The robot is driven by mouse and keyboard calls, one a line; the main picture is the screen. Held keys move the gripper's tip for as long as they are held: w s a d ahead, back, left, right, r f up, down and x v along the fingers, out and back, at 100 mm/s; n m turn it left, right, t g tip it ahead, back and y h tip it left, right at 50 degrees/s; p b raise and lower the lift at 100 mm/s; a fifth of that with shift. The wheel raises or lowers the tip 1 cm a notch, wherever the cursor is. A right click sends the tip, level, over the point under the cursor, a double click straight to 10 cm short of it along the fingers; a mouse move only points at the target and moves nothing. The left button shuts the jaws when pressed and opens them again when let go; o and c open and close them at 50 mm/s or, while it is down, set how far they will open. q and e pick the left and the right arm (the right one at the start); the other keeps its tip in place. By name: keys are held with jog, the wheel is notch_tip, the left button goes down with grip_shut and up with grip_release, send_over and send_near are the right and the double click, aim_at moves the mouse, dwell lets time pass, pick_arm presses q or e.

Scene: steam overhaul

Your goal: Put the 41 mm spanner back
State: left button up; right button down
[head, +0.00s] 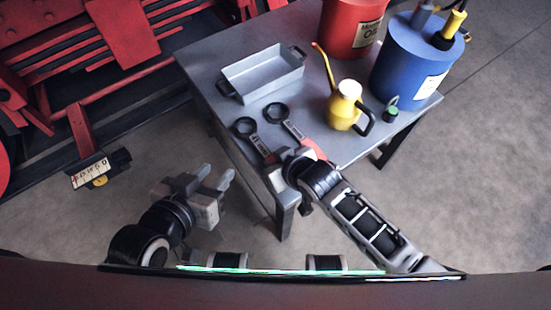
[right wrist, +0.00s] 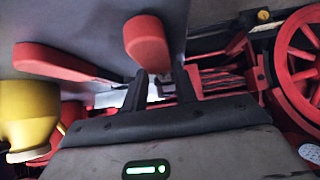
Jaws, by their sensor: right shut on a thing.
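Two dark ring-headed spanners with red handles lie side by side at the table's near edge in the head view. The left spanner (head: 246,127) has a label that seems to read 41. My right gripper (head: 277,158) is shut on its red handle, which also shows between the fingers in the right wrist view (right wrist: 147,42). I cannot tell whether this spanner rests on the table or is just above it. The other spanner (head: 278,113) lies to its right; its label is unreadable. My left gripper (head: 214,178) is open and empty, left of the table.
The grey table (head: 210,60) bears a grey tray (head: 262,75), a yellow oil can (head: 343,105), a small green-topped item (head: 391,112), a red oil drum (head: 348,30) and a blue bin (head: 412,60). Red machinery (head: 60,60) stands left. The tray looks empty.

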pick_arm(q)
jog(key=shift+w, duration=0.15)
pick_arm(e)
jog(key=shift+r, duration=0.1)
pick_arm(q)
jog(key=shift+a, duration=0.1)
pick_arm(e)
jog(key=shift+f, duration=0.5)
jog(key=c, duration=1)
grip_release()
jog(key=shift+f, duration=0.15)
pick_arm(q)
jog(key=shift+a+r+p, duration=0.2)
jog(key=shift+r+p, duration=0.9)
jog(key=shift+p, duration=0.1)
jog(key=shift+a+r+p, duration=0.2)
jog(key=shift+r+p, duration=0.9)
jog(key=shift+p, duration=0.1)
pick_arm(e)
jog(key=shift+v, duration=8)
